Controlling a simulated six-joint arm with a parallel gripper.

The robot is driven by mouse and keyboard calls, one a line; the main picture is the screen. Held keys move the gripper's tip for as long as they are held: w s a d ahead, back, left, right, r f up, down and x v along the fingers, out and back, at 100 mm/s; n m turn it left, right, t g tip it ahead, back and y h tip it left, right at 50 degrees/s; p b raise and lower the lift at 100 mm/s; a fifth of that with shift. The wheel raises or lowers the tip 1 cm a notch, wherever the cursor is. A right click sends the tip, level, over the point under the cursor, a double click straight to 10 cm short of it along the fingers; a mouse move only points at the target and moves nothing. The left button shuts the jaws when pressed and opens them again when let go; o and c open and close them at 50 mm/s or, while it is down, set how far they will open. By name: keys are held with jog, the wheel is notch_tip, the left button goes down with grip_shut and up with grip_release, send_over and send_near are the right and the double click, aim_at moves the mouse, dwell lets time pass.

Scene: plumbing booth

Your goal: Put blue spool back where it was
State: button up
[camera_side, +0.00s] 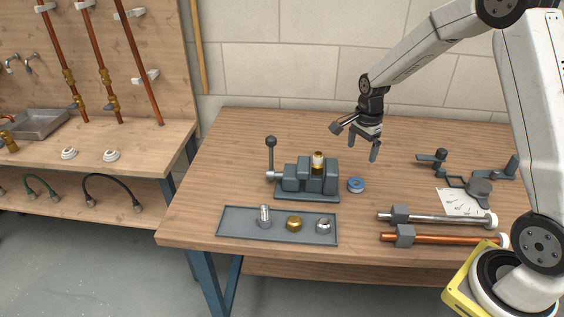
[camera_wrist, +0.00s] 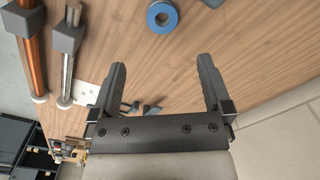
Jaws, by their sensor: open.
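The blue spool (camera_side: 356,185) lies flat on the wooden table, just right of the grey vise.
The grey vise (camera_side: 292,178) holds a brass-and-white fitting (camera_side: 318,162). A grey tray (camera_side: 250,228) with several fittings lies in front. A steel pipe (camera_side: 445,218) and a copper pipe (camera_side: 455,238) lie at right, near a paper sheet (camera_side: 455,203). The table's back left is clear.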

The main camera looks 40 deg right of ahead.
jog(key=s+a+r+n+t, duration=0.2)
jog(key=s+a+n, duration=1.1)
jog(key=n, duration=0.6)
jog(key=shift+s+a+r, duration=0.3)
jog(key=shift+s+a, duration=0.1)
jog(key=shift+s, duration=0.3)
